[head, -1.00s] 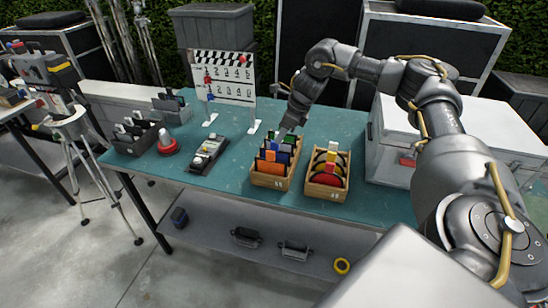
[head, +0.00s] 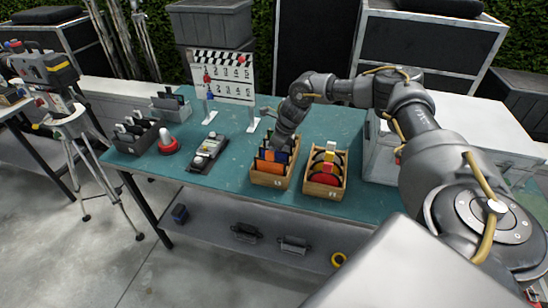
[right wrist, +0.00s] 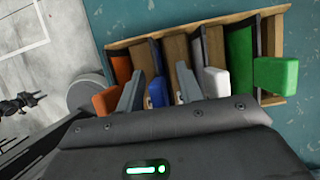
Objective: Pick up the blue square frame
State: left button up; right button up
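The blue square frame (right wrist: 156,90) stands upright in a slotted wooden crate (right wrist: 136,45), between the orange frame (right wrist: 105,100) and the white-tabbed frame (right wrist: 215,82). It also shows in the head view (head: 272,155), behind the orange frame (head: 269,167) in the left wooden crate (head: 267,181). My right gripper (right wrist: 159,90) is open, with one finger on each side of the blue tab and small gaps visible. In the head view my right gripper (head: 275,143) reaches down at the crate's back and partly hides its contents. My left gripper is not in view.
A green frame (right wrist: 275,75) is at the crate's far end. A second crate (head: 325,190) with round pieces stands close on the right. A clapperboard (head: 224,77) stands behind. A black-and-grey device (head: 208,152) lies to the left on the teal table (head: 230,168).

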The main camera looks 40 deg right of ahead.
grip_shut()
